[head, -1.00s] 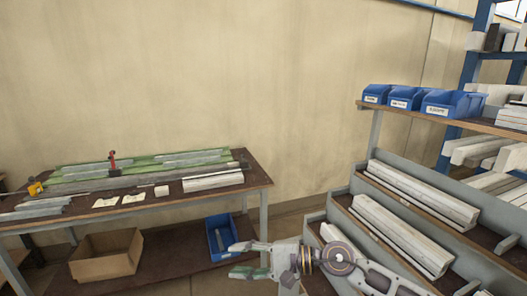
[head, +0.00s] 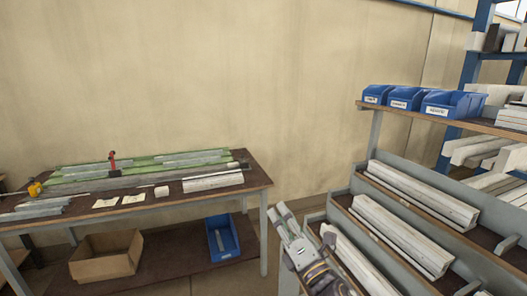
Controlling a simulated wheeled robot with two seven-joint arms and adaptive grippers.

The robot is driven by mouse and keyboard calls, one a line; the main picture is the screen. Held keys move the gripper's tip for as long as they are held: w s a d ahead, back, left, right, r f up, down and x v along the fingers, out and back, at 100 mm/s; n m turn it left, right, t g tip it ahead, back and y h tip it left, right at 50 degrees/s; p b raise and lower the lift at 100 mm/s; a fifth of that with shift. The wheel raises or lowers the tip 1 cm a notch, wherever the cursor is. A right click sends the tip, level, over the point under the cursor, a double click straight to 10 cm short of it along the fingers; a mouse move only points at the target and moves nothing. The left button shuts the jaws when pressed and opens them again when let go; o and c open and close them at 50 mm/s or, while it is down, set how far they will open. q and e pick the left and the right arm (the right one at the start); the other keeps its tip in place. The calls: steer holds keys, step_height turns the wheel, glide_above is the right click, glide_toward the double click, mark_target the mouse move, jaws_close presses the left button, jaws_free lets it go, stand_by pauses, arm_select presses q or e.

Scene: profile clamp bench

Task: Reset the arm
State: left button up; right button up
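My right gripper (head: 291,221) shows at the bottom middle of the head view, pointing up, in front of the gap between the workbench (head: 250,180) and the stepped profile rack (head: 345,200). Its fingers look small and foreshortened, so I cannot tell whether they are open or shut. No object shows in it. My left gripper is not in view.
The bench on the left carries green-based profile clamps (head: 150,160) and a red clamp handle (head: 113,160). A cardboard box (head: 105,258) and a blue bin (head: 222,238) sit on its lower shelf. Blue bins (head: 452,104) stand on the rack's upper shelf.

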steer(key=s+d+f+m+g+h, duration=0.25)
steer(key=d+f+m+h, duration=0.3)
steer(key=f+m, duration=0.35)
steer(key=s+d+f+m+g+h, duration=0.2)
steer(key=d+f+m+g+h, duration=0.2)
steer(key=d+f+m, duration=0.4)
steer(key=s+d+f+m+g, duration=0.2)
steer(key=s+f+m+g, duration=0.3)
steer(key=s+f, duration=0.4)
steer(key=s+d+f+m+g, duration=0.2)
steer(key=s+f+m+g, duration=0.3)
steer(key=s, duration=0.5)
step_height(320, 180, down, 32)
steer(key=s+d, duration=0.1)
steer(key=d, duration=0.1)
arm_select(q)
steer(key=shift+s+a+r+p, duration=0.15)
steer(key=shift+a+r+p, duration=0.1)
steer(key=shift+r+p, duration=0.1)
arm_select(e)
steer(key=s+d+f, duration=0.4)
steer(key=s+f, duration=0.6)
steer(key=s+d+f+g, duration=0.1)
steer(key=s+d+f, duration=0.3)
steer(key=s+f, duration=0.6)
steer(key=shift+s+f, duration=0.35)
steer(key=shift+s, duration=0.35)
